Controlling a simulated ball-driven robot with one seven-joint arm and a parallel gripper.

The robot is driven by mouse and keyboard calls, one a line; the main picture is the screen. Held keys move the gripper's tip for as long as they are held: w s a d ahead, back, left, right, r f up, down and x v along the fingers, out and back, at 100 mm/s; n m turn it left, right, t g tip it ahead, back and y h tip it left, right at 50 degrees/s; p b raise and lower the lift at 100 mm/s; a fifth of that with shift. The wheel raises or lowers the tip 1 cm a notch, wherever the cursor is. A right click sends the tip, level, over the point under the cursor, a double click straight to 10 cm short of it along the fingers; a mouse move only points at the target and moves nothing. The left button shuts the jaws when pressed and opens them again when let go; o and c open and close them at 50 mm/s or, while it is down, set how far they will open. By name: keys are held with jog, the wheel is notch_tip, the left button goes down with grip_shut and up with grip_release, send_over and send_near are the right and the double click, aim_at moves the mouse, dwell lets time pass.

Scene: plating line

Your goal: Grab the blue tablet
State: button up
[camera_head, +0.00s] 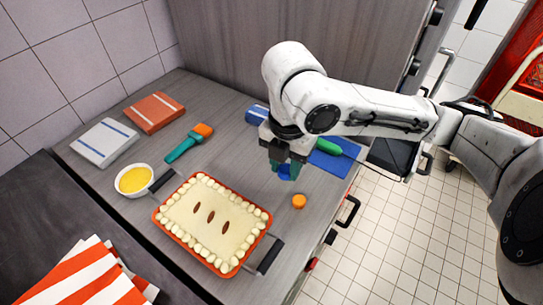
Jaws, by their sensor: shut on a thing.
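My gripper (288,172), with teal fingers, hangs over the right part of the grey counter. It is shut on the blue tablet (287,172), a small blue piece showing between and below the fingertips. The fingers hide part of the tablet. I cannot tell whether it still touches the counter.
An orange tablet (299,201) lies just below my gripper. A red dish (160,216) with a pie is at lower left of it. A blue mat (335,165) with a green-handled tool (326,146) lies to the right.

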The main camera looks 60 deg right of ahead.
jog(key=shift+s+a+r+p, duration=0.15)
jog(key=shift+s+r+p, duration=0.6)
jog(key=shift+p, duration=0.4)
jog(key=s+p, duration=0.1)
jog(key=p, duration=0.3)
jog(key=shift+s+r, duration=0.1)
jog(key=shift+s, duration=0.3)
